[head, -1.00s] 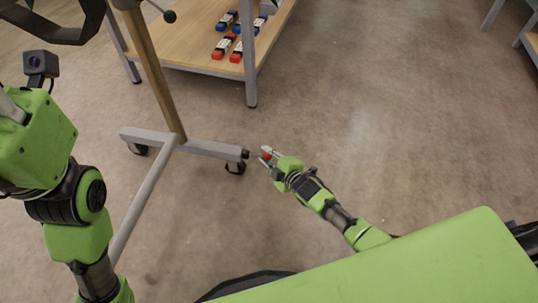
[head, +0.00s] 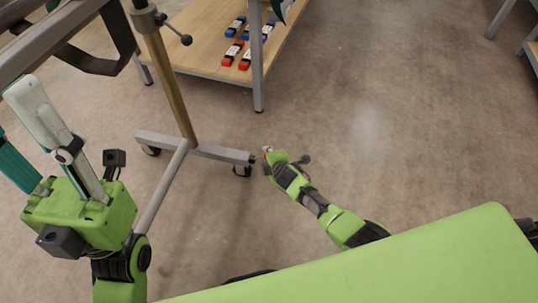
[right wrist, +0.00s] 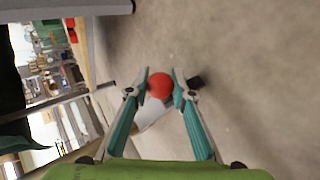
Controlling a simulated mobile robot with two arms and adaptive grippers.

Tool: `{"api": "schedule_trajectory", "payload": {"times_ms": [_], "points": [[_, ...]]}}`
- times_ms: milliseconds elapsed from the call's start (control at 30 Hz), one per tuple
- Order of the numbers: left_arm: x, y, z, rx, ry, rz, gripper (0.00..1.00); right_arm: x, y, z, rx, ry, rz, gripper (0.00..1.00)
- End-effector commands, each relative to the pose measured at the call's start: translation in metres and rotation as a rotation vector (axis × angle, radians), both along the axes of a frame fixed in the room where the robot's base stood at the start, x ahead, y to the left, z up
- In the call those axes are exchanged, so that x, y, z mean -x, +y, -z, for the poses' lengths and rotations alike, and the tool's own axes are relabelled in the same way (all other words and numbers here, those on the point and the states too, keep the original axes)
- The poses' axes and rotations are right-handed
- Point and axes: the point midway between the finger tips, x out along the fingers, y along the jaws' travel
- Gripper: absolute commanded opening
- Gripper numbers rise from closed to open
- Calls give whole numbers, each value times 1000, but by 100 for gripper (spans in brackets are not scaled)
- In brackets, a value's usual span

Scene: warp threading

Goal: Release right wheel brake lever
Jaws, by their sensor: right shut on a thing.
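The red ball knob of the brake lever (right wrist: 160,86) sits between the fingertips of my right gripper (right wrist: 161,88), which is shut on it. In the head view my right gripper (head: 267,153) is low, at the right end of the stand's foot, beside the right caster wheel (head: 242,171). The lever's arm is mostly hidden. My left gripper (head: 18,112) is at the left of the head view, its fingers apart and nothing seen between them.
The grey stand foot (head: 215,151) carries a wooden post (head: 174,85) with a small black-knobbed handle (head: 186,39). A wooden shelf (head: 190,55) behind holds several red and blue items. The floor (head: 370,110) to the right is clear.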

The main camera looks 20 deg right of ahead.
Motion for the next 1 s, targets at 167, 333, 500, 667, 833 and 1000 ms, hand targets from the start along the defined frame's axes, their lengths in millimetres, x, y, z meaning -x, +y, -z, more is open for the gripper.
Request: {"api": "schedule_trajectory", "payload": {"times_ms": [167, 333, 500, 667, 833, 1000], "points": [[0, 0, 0, -1, 2, 0, 40, -5, 6, -7, -11, -16, -6, 0], [0, 0, 0, 0, 2, 1, 40, -6, 7, -8, -12, -18, -8, 0], [0, 0, 0, 0, 2, 1, 40, -5, 6, -7, -12, -17, -7, 39], [0, 0, 0, 0, 2, 1, 40, -4, 4, -5, -8, -12, -5, 39], [-1, 0, 0, 0, 1, -1, 40, -2, 3, -5, -6, -10, -4, 39], [-1, 0, 0, 0, 1, 0, 40, 5, 0, -9, -4, -10, -1, 39]]}}
